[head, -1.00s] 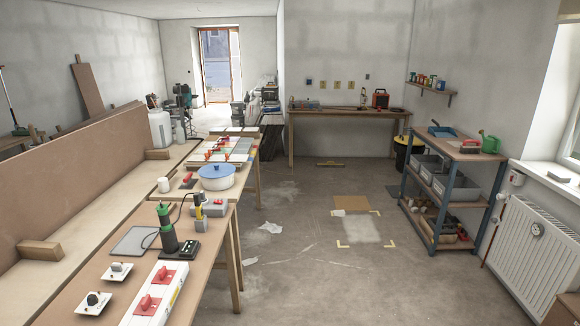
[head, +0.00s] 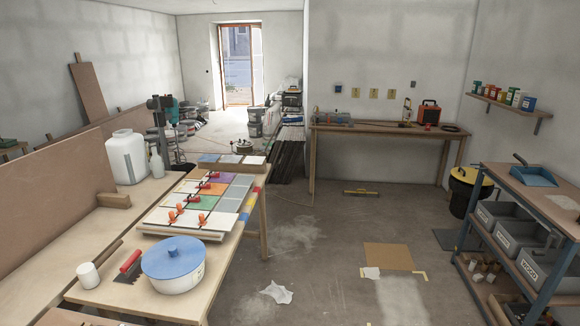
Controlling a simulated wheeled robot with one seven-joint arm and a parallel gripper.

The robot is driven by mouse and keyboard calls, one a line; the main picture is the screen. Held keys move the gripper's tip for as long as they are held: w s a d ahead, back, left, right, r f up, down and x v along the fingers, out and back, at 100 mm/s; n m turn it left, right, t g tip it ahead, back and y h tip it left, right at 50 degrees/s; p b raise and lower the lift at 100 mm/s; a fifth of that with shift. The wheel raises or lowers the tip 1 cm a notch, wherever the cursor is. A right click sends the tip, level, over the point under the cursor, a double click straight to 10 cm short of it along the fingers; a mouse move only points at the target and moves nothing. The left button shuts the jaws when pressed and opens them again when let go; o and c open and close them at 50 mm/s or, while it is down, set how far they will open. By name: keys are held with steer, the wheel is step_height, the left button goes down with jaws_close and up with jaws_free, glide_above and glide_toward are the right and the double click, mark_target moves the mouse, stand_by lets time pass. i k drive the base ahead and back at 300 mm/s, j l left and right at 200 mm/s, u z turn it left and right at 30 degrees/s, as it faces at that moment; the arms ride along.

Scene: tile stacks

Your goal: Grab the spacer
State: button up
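Several small red and orange pieces stand on a board of coloured tiles (head: 230,196) on the workbench at left centre. The orange pieces (head: 201,218) are along its near side, and the red pieces (head: 195,199) are further back. They look like tile spacers or levelling clips, but they are too small to tell which one is the spacer. My gripper is not in view.
A white tub with a blue lid (head: 173,268), a red-handled trowel (head: 130,266) and a white cup (head: 88,276) stand on the near bench. A blue shelf rack (head: 556,212) is at right. The floor between is mostly open, with a cardboard sheet (head: 388,256) and paper scrap (head: 277,292).

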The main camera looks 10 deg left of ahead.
mark_target(202, 222)
steer(key=i+u, duration=0.15)
steer(key=i, duration=0.65)
steer(key=i+l+u, duration=0.2)
steer(key=i, duration=0.6)
steer(key=i+j+u, duration=0.15)
steer(key=i+u, duration=0.45)
steer(key=u, duration=0.2)
steer(key=i+u, duration=0.45)
steer(key=i+l+u, duration=0.2)
steer(key=u, duration=0.2)
